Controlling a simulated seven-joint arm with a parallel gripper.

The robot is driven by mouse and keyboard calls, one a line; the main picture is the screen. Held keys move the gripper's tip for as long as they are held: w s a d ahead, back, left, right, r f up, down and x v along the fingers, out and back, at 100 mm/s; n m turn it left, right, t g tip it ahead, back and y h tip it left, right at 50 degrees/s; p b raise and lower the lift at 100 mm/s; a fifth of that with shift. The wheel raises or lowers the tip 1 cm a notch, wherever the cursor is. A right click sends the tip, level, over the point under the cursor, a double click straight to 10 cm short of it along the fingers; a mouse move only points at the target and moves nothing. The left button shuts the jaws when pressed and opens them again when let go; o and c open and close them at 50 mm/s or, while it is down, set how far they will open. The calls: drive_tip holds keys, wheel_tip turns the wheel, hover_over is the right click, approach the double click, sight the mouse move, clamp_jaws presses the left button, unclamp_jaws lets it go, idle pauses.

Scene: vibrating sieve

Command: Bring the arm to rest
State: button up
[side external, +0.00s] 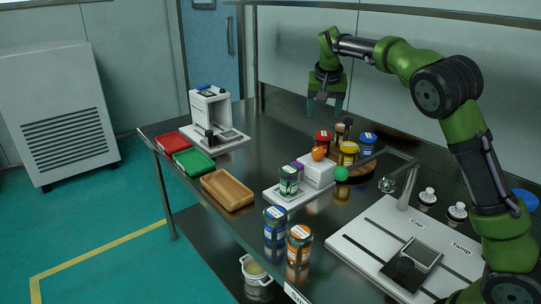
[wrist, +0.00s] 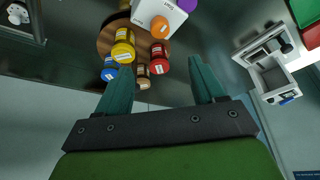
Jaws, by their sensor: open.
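My gripper (side external: 325,104) hangs in the air above the far side of the table, fingers pointing down. In the wrist view my gripper (wrist: 162,75) shows two green fingers spread apart with nothing between them. The green arm reaches in from the right side of the side external view. The sieve machine may be the white box unit (side external: 318,171) with orange and green knobs and a jar on its base; I cannot tell for sure.
Several lidded jars stand on a round wooden stand (wrist: 106,40) below my gripper. Red (side external: 171,145), green (side external: 194,162) and wooden (side external: 228,191) trays, a white machine (side external: 212,117), blue (side external: 275,226) and orange-lidded (side external: 299,247) jars, and a white Cap/Tamp board (side external: 372,240) share the dark table.

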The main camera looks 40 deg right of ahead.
drive_tip(key=s+a+n+t+y, duration=0.1)
drive_tip(key=s+a, duration=0.5)
drive_tip(key=s, duration=0.3)
drive_tip(key=s+a+f+n+t+y, duration=0.1)
drive_tip(key=s+a, duration=0.4)
drive_tip(key=s, duration=0.5)
drive_tip(key=s+a+f+n+t+y, duration=0.1)
drive_tip(key=s+a+n+t+y, duration=0.1)
drive_tip(key=s+a, duration=0.4)
drive_tip(key=s+n+y, duration=0.1)
drive_tip(key=s, duration=0.3)
drive_tip(key=shift+s+a, duration=0.2)
drive_tip(key=shift+a, duration=0.15)
drive_tip(key=shift+o, duration=0.5)
